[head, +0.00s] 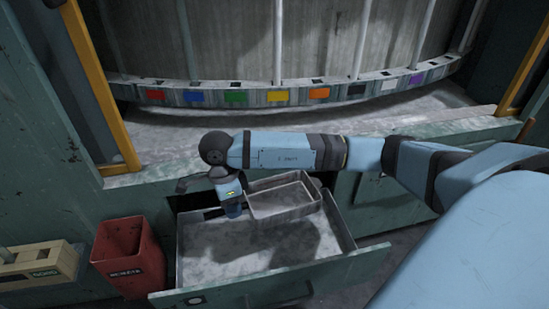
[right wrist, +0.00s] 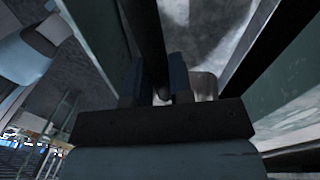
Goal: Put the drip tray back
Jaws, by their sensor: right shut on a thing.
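The drip tray (head: 285,213) is a grey, open rectangular tray. In the head view it is over the back part of the open drawer (head: 260,281), with a dark shadow on the drawer floor. My right gripper (head: 234,209) points down at the tray's left end and is shut on it. In the right wrist view my right gripper's blue fingers (right wrist: 157,88) close around a dark, narrow edge. The exact grip point is partly hidden. My left gripper is not in view.
A red bin (head: 128,258) stands left of the drawer, beside a beige box (head: 40,265). Behind is a ledge (head: 160,150) below a curved rail with coloured tags (head: 277,96). A yellow post (head: 98,85) rises at left. The drawer's front area is clear.

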